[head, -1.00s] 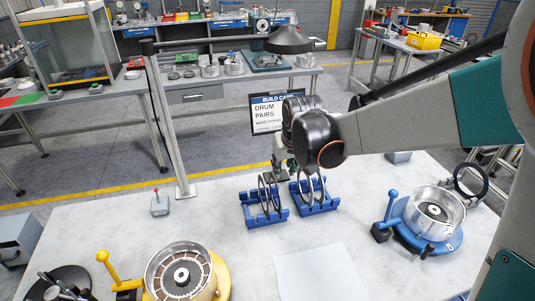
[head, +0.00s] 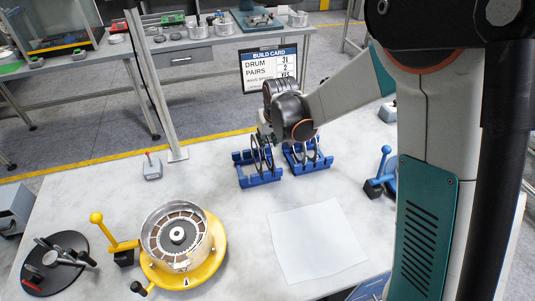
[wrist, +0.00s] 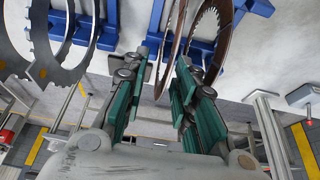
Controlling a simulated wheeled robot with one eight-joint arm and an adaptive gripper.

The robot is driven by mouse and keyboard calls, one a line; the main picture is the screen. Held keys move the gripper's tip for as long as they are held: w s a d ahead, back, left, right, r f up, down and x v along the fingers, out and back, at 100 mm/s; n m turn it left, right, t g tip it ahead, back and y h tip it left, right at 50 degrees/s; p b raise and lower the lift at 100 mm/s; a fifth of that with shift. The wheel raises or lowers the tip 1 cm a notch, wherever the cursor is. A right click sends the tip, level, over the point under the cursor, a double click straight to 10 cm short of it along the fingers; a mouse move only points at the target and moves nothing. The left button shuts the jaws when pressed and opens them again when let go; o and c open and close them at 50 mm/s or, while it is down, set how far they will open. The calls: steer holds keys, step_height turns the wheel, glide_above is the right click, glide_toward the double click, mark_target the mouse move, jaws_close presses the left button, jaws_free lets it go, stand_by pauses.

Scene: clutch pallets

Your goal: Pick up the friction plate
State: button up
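In the wrist view, my gripper (wrist: 167,58) is open, its two fingers apart. A thin brown friction plate (wrist: 174,38) stands nearly edge-on between the fingers; I cannot tell whether either pad touches it. A second brown toothed plate (wrist: 208,42) stands just to the right, partly behind the right finger. In the head view, the plates stand upright in two blue racks, the left rack (head: 262,181) and the right rack (head: 318,164). My wrist hangs over the racks and hides the fingers there.
Grey steel plates (wrist: 58,60) stand at the wrist view's left. A yellow fixture (head: 215,262) with a drum, a white sheet (head: 318,240), a small lever box (head: 152,170) and a dark round stand (head: 55,265) occupy the table. A build card (head: 269,68) stands behind the racks.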

steer(key=b+x, duration=0.1)
steer(key=x, duration=0.3)
steer(key=shift+a+r, duration=0.1)
steer(key=shift+a, duration=0.05)
steer(key=shift+c, duration=0.6)
jaws_close()
steer(key=shift+r, duration=0.2)
